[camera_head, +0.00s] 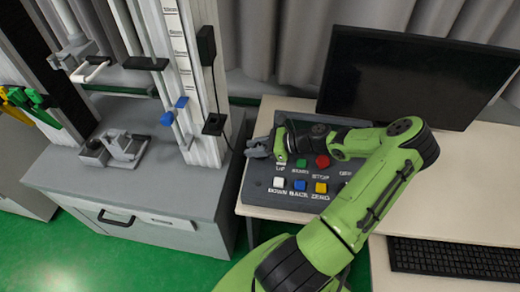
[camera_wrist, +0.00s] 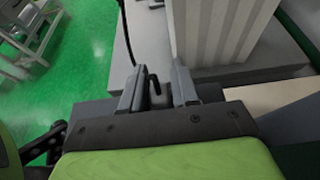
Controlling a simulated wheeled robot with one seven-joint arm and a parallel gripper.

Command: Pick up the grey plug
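My gripper (camera_head: 260,148) is at the left end of the button panel, beside the gap to the grey cabinet. In the wrist view my gripper (camera_wrist: 160,88) has its two grey fingers apart. A small dark hooked piece (camera_wrist: 153,80) shows between the fingers, touching neither as far as I can see. I cannot tell whether it is part of the cable or of a plug. A black cable (camera_wrist: 125,35) comes down from the top to behind the left finger. I cannot clearly make out the grey plug in either view; my fingers may hide it.
The button panel (camera_head: 256,190) lies under my arm on the pale table. A black monitor (camera_head: 410,80) and keyboard (camera_head: 455,258) are to the right. The drop tower (camera_head: 195,80) stands on the cabinet (camera_head: 60,160) at left, with a black box (camera_head: 214,124) on its side.

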